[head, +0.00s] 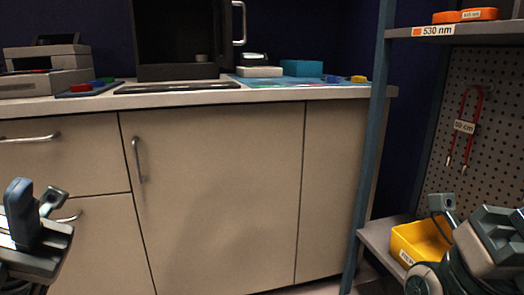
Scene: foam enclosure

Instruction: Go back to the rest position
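My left gripper (38,222) shows at the lower left edge, in front of the cabinet drawers and apart from them. My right gripper (468,230) shows at the lower right, in front of a yellow bin on the low shelf. Both are cut off by the picture's edge, and their fingertips do not show clearly, so I cannot tell whether they are open or shut. I see nothing held in either.
A beige cabinet (220,190) with a worktop (215,97) stands ahead, carrying a black open box (180,72) and a grey instrument (45,80). At right, a blue-post rack (372,150) holds orange items (478,14) above and the yellow bin (418,242) below.

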